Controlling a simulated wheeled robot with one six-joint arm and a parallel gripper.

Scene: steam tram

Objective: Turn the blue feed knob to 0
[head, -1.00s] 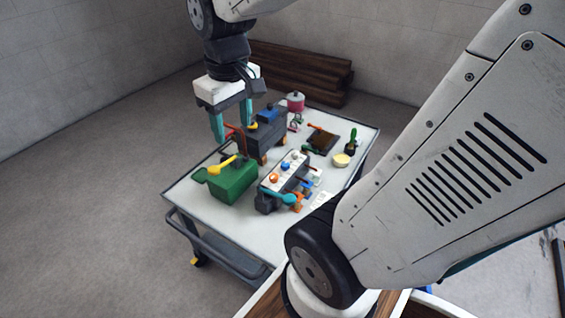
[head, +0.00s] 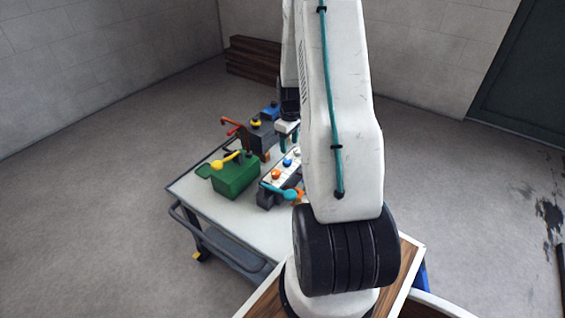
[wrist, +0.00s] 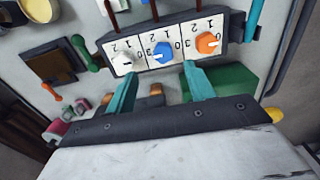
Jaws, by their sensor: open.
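The blue knob (wrist: 163,53) sits in the middle of a white numbered panel (wrist: 145,60), between a white knob (wrist: 122,62) and an orange knob (wrist: 207,43). A pale mark shows on the blue knob, but I cannot tell surely which number it points to. In the head view the blue knob (head: 287,162) is partly crowded by my arm. My gripper (wrist: 159,71) is open and empty, its teal fingers apart on either side of the blue knob's line and short of it. In the head view my gripper (head: 288,139) hangs above and behind the panel.
A green box (head: 237,178) with a yellow lever stands left of the panel on the white cart (head: 190,188). A dark block (head: 262,140) with red and yellow parts stands behind it. A teal-handled lever (head: 282,190) juts out at the panel's front. My arm hides the cart's right side.

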